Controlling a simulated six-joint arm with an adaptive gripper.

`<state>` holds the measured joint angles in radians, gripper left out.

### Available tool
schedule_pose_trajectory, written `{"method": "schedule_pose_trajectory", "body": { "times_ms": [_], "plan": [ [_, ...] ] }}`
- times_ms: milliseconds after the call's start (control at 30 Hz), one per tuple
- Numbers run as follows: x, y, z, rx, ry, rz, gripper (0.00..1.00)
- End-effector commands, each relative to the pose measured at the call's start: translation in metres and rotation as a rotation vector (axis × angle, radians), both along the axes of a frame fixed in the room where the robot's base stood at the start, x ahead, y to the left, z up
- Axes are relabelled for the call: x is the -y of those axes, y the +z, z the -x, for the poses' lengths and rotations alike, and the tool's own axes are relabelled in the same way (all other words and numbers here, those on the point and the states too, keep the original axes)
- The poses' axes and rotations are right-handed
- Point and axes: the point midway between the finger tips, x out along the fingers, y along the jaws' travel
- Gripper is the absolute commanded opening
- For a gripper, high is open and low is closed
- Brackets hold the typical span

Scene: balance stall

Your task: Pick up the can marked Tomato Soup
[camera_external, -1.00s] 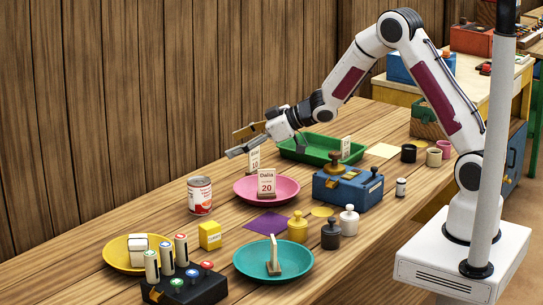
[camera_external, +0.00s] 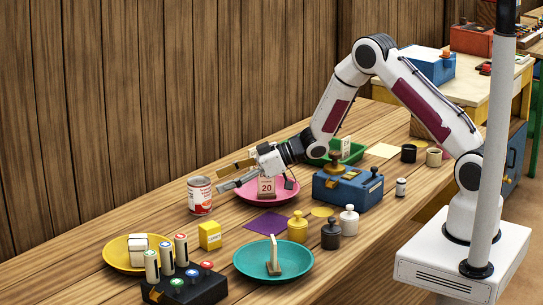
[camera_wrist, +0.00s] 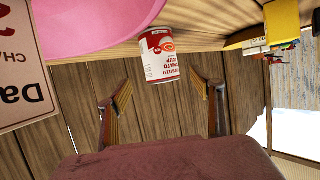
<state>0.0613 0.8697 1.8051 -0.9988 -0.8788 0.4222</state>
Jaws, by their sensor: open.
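The Tomato Soup can (camera_external: 200,196) stands upright on the wooden table, left of the pink plate, with a red and white label. In the wrist view the can (camera_wrist: 161,56) appears upside down, beyond and between my fingertips, with part of its "Tomato Soup" lettering readable. My gripper (camera_external: 231,176) is open and empty, just to the right of the can and at about its top, with its fingers pointing toward it. Both fingers also show in the wrist view, with my gripper (camera_wrist: 166,88) spread wider than the can. No contact with the can is visible.
The pink plate (camera_external: 285,196) with a "Dalia 20" card (camera_external: 267,187) lies under my gripper. A purple cloth (camera_external: 265,223), a yellow box (camera_external: 210,235) and a teal plate (camera_external: 245,268) are nearer the front. A blue scale box (camera_external: 345,190) stands to the right.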

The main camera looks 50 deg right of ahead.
Motion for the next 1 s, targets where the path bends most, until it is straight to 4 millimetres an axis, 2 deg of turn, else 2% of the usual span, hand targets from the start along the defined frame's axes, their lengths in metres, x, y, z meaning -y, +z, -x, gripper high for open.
{"method": "schedule_pose_trajectory", "body": {
  "times_ms": [433, 1000],
  "plan": [
    [-0.015, -0.009, -0.017, 0.000, 0.000, 0.000, 0.66],
    [-0.023, -0.012, -0.024, 0.000, 0.001, 0.001, 0.66]
  ]
}}
